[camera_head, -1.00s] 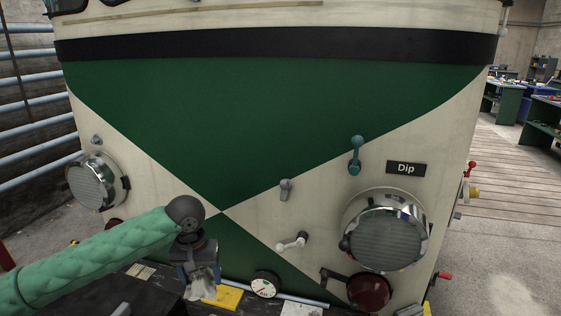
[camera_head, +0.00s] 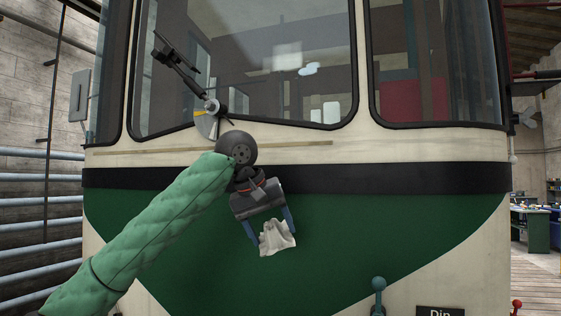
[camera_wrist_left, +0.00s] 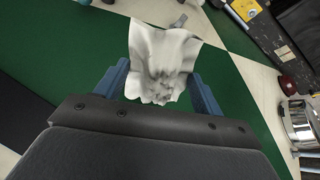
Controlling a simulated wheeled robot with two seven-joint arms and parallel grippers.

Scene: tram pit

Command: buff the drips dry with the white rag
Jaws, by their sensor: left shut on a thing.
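My left gripper (camera_head: 271,236) is in front of the tram's green front panel (camera_head: 390,225), just below the black band. Its blue fingers are shut on the white rag (camera_head: 277,238), which hangs crumpled between them. In the left wrist view the rag (camera_wrist_left: 163,60) fills the space between the two fingers and carries grey smudges. I cannot tell whether the rag touches the panel. No drips can be made out on the paint or the windscreen (camera_head: 245,60). My right gripper is not in view.
A wiper (camera_head: 180,65) and its fan-shaped mount (camera_head: 208,118) stick out above the gripper. A teal handle (camera_head: 379,288) and a "Dip" sign (camera_head: 440,312) are at the lower right. Blue rails (camera_head: 40,230) line the left wall. Green workbenches (camera_head: 535,228) stand far right.

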